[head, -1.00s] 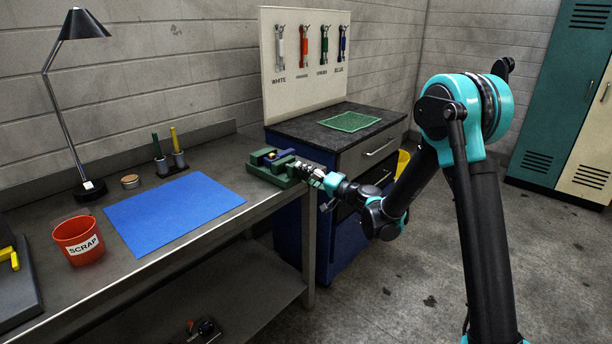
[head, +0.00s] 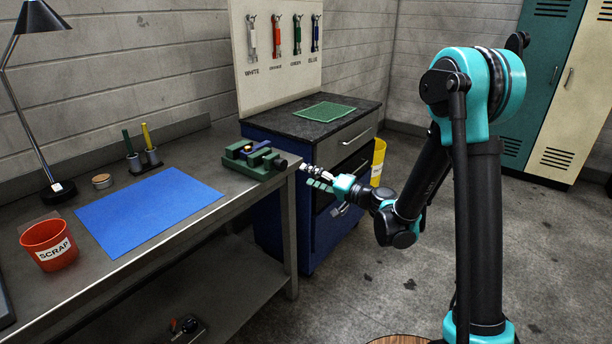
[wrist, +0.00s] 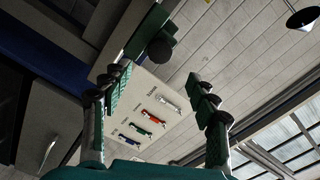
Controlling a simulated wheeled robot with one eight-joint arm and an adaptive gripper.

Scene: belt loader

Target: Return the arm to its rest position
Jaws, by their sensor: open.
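My arm reaches from the right toward the bench in the head view. My gripper (head: 313,172) is at the bench's right front corner, just right of the green vise (head: 256,158), and looks apart from it. In the wrist view its two fingers (wrist: 160,105) stand wide apart with nothing between them. Part of the vise, with its dark round end (wrist: 159,52), shows beyond the fingers there. A blue and yellow piece sits in the vise's jaws.
The bench (head: 200,225) holds a blue mat (head: 150,208), a red scrap bin (head: 48,245) and a lamp (head: 40,17). A drawer cabinet (head: 345,145) stands behind my gripper, with a yellow bin (head: 378,160) beside it. Open floor lies right of the cabinet.

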